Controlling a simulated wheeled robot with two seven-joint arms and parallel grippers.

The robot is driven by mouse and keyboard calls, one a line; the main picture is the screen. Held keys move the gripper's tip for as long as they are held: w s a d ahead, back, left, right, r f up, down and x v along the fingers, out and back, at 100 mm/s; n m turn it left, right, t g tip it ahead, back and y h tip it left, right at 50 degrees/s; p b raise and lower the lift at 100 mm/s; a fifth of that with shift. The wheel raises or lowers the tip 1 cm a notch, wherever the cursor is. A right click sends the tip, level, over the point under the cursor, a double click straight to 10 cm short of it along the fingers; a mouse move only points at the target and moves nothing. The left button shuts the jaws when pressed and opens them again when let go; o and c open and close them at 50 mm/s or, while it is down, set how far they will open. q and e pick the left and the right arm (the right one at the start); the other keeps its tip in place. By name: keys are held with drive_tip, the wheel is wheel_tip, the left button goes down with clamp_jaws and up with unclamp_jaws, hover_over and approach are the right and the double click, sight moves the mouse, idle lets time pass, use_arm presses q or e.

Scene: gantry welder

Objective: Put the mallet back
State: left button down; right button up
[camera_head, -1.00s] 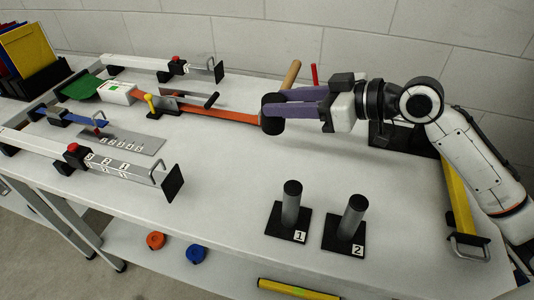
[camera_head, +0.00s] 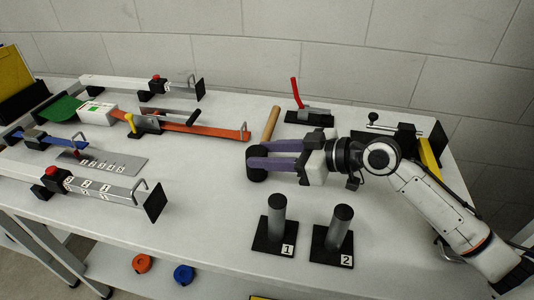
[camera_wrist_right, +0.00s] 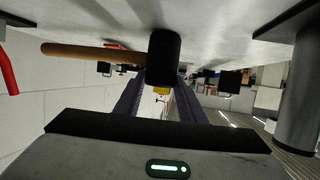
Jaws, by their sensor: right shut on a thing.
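The mallet has a black cylindrical head (camera_head: 256,163) and a light wooden handle (camera_head: 271,123). My right gripper (camera_head: 254,163), with purple fingers, is shut on the head, and the handle points away toward the back wall. In the right wrist view the black head (camera_wrist_right: 163,58) sits between the fingertips (camera_wrist_right: 160,82) and the handle (camera_wrist_right: 85,52) runs left. The mallet is over the middle of the white bench (camera_head: 200,190); I cannot tell whether it touches the top. My left gripper is not in view.
Two dark posts on plates numbered 1 (camera_head: 276,222) and 2 (camera_head: 338,232) stand in front of the gripper. An orange bar (camera_head: 205,130) lies behind and left. A red-handled clamp (camera_head: 298,95) stands at the back. Clear bench lies left of the posts.

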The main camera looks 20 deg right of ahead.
drive_tip(key=shift+f, duration=0.1)
drive_tip(key=o, duration=1.3)
drive_tip(key=shift+r, duration=0.25)
drive_tip(key=b+v, duration=0.1)
drive_tip(key=v, duration=1.1)
